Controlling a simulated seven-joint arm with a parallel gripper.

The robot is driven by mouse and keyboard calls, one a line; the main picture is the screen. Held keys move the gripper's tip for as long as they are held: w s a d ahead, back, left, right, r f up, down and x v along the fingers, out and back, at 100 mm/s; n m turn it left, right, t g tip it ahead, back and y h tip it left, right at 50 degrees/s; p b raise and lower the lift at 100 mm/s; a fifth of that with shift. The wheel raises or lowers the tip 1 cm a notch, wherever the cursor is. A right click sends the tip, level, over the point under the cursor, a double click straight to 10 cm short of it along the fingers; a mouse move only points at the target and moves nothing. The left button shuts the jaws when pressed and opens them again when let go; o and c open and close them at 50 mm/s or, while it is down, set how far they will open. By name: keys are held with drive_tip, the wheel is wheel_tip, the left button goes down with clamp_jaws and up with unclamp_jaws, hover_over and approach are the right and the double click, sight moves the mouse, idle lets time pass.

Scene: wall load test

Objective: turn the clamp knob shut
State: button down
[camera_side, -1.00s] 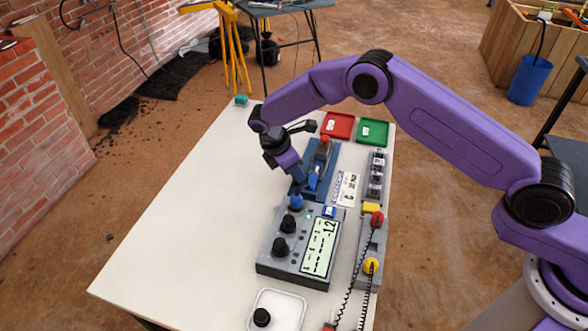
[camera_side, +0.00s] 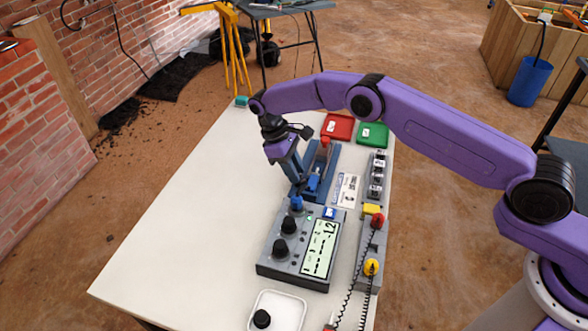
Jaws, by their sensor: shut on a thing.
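A blue fixture (camera_side: 325,180) lies on the white table with a red part (camera_side: 325,143) at its far end. A small blue knob (camera_side: 296,204) sits at its near left end, beside the grey meter box (camera_side: 270,262); I take it for the clamp knob. My gripper (camera_side: 298,193) comes down from above and is shut on the blue knob. The fingers partly hide the knob's top, so its turn angle cannot be read. The meter's screen (camera_side: 320,246) shows a reading that looks like -1.2.
Black knobs (camera_side: 280,248) stand on the meter. Red (camera_side: 338,127) and green (camera_side: 373,134) trays lie at the far right. Cables hang from a grey block on the right. The table's left side is clear.

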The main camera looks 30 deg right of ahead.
drive_tip(key=m+y, duration=0.1)
drive_tip(key=m, duration=0.1)
drive_tip(key=m+g, duration=0.1)
drive_tip(key=m, duration=0.1)
drive_tip(key=shift+w+d+m+y, duration=0.2)
drive_tip(key=shift+m+y, duration=0.1)
drive_tip(key=shift+y, duration=0.1)
drive_tip(key=shift+d+m+y, duration=0.15)
drive_tip(key=shift+m+y, duration=0.55)
drive_tip(key=shift+m, duration=1.2)
drive_tip(key=c, duration=1.2)
unclamp_jaws()
drive_tip(key=shift+o, duration=0.2)
drive_tip(key=shift+w+r, duration=0.15)
drive_tip(key=shift+r, duration=0.3)
wheel_tip(320, 180, up, 11)
drive_tip(key=w, duration=0.1)
drive_tip(key=shift+w, duration=0.25)
